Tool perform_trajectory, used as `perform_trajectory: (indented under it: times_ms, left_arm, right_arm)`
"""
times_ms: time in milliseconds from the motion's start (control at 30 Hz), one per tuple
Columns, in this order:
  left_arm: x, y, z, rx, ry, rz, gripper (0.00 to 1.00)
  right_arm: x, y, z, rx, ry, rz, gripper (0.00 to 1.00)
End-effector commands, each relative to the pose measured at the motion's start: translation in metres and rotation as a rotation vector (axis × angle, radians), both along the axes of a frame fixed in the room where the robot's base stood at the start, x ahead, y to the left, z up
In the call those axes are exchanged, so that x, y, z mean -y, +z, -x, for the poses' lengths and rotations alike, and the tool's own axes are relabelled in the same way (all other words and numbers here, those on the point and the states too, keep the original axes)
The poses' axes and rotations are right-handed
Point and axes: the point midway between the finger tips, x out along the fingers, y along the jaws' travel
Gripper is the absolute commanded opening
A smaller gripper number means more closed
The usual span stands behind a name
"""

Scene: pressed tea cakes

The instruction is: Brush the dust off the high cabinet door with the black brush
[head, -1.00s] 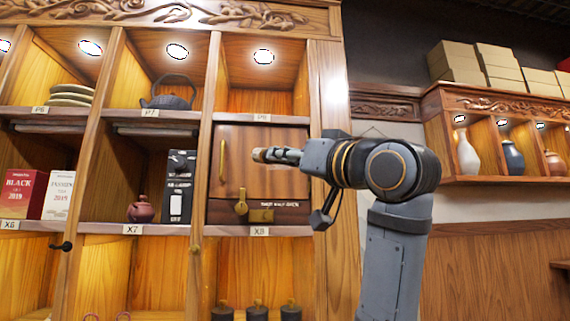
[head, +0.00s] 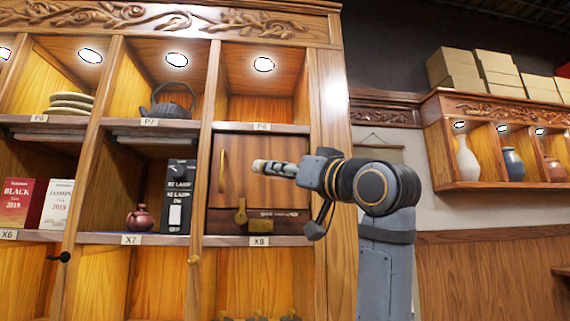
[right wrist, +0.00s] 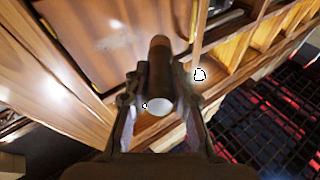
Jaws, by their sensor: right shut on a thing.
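The high cabinet door (head: 235,188) is a wooden panel with a vertical brass handle (head: 222,170), closed in the upper right bay. In the right wrist view the door (right wrist: 85,55) fills the upper left and bears a pale dusty smudge (right wrist: 117,40). My right gripper (head: 302,171) is in front of the door's right part. It is shut on the brush (head: 272,167). In the right wrist view the brush (right wrist: 160,75) has a dark body and brown tip, pointing toward the door's lower edge; contact cannot be told. My left gripper is not in view.
A vase shelf (head: 500,186) is at the right.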

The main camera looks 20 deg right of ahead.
Motion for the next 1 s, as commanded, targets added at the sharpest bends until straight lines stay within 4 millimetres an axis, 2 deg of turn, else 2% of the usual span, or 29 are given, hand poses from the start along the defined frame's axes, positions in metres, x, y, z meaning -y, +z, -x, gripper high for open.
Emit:
perform_trajectory:
  times_ms: [100,333,1000]
  left_arm:
    - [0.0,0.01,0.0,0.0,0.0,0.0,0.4]
    - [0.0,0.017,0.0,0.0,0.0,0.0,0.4]
    - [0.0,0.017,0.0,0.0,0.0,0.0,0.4]
  right_arm:
    - [0.005,0.005,-0.015,-0.001,-0.003,-0.001,0.0]
    - [0.01,0.006,-0.032,0.001,-0.005,-0.002,0.0]
    - [0.011,0.005,-0.036,0.002,-0.005,-0.002,0.0]
